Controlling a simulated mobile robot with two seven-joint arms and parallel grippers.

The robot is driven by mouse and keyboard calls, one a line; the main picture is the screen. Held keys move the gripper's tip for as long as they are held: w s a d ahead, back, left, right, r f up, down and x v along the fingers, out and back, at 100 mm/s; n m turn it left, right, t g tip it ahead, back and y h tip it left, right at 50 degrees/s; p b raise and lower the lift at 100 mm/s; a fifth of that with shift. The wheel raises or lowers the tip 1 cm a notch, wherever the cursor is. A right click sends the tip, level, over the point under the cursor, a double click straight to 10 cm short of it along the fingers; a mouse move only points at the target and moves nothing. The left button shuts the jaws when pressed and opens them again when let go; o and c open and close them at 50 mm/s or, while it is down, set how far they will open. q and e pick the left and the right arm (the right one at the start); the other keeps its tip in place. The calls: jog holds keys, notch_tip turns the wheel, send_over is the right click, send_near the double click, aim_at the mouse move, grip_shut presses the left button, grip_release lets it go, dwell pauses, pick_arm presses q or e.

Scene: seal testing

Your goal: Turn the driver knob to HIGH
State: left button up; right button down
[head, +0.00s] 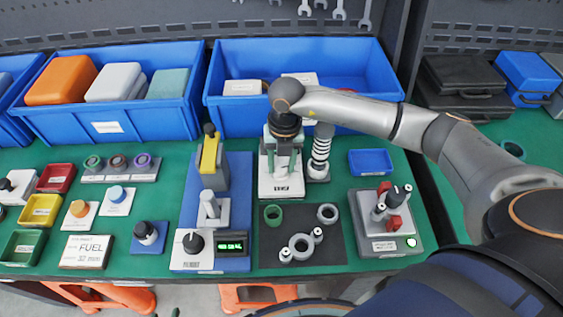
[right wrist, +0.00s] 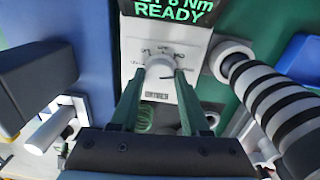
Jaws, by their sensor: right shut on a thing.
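The driver unit (head: 268,189) is a white block standing at the middle of the green bench. In the right wrist view its sloped white face (right wrist: 190,45) carries a pale round knob (right wrist: 159,70) with small marks around it, too small to read surely. A dark display (right wrist: 175,10) above shows green text ending in "Nm READY". My right gripper (head: 284,158) points down over the unit; in the right wrist view its two green-grey fingers (right wrist: 158,88) close on the knob from both sides. The knob is hidden in the head view. My left gripper is out of view.
A black-and-white ringed post (head: 320,150) stands close right of the unit. A yellow-topped press on a blue base (head: 236,175) stands to the left. A dark mat (head: 270,250) with several rings lies in front, and blue bins (head: 225,117) stand behind.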

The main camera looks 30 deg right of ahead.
aim_at(284, 168)
jog(key=shift+m, duration=0.4)
jog(key=shift+c, duration=1.9)
grip_release()
notch_tip(284, 168, up, 13)
jog(key=shift+d+f+b, duration=0.2)
jog(key=shift+d+b, duration=0.05)
jog(key=shift+b, duration=0.15)
jog(key=shift+s, duration=0.1)
